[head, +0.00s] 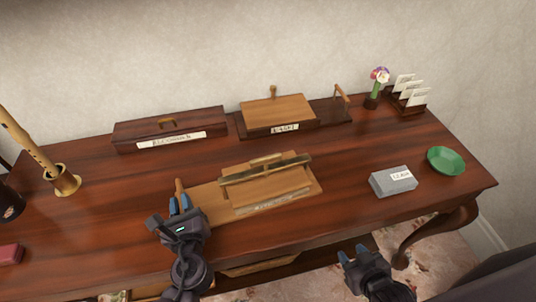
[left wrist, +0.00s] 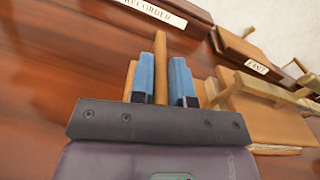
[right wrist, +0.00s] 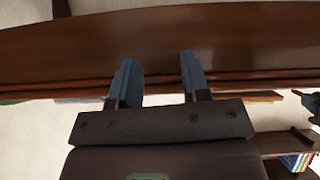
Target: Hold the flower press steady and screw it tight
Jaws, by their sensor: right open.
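The flower press (head: 262,187) is a light wooden base board with a stacked plate and a crossbar (head: 265,170) on top, near the table's front middle. A wooden handle post (head: 178,184) stands at its left end. My left gripper (head: 180,203) is at that post. In the left wrist view, its blue fingers (left wrist: 161,78) lie close against both sides of the post (left wrist: 160,50), and part of the press (left wrist: 265,115) shows at the right. My right gripper (head: 362,252) is open and empty, in front of the table edge; its spread fingers also show in the right wrist view (right wrist: 158,75).
The dark wooden table (head: 350,150) holds a labelled long box (head: 170,127), a second wooden piece with handles (head: 278,112), a grey labelled block (head: 393,181), a green bowl (head: 446,160), and a recorder in a brass stand (head: 62,180). Bare tabletop lies right of the press.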

